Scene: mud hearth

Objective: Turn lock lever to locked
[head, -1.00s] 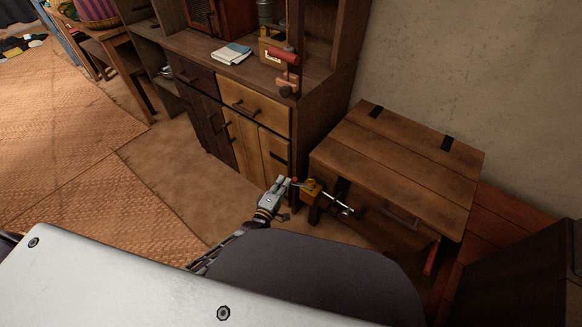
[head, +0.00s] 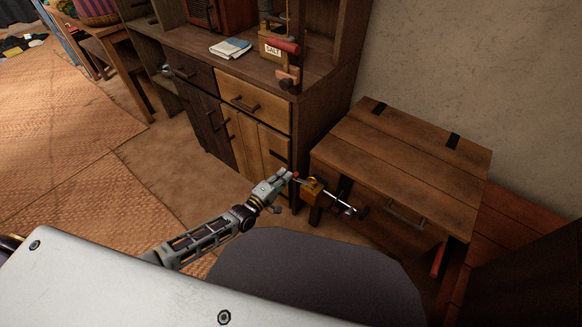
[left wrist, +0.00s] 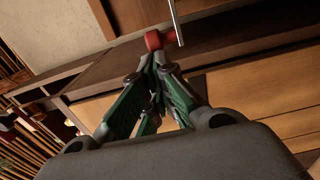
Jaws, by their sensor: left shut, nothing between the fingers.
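The lever's red end (head: 296,175) points left toward my left gripper. My left gripper (head: 288,174) is shut and empty, its tips right at that red end. In the left wrist view, the red end (left wrist: 153,40) sits just beyond the closed fingertips (left wrist: 152,62), close to or touching them. I cannot tell whether they touch. My right gripper is not seen.
A wooden cabinet (head: 255,135) stands behind and left of the chest. On it are a salt box (head: 272,48), a folded cloth (head: 230,48) and a red-handled tool (head: 286,46). Woven mats (head: 60,130) cover the floor at left. A dark box stands at lower right.

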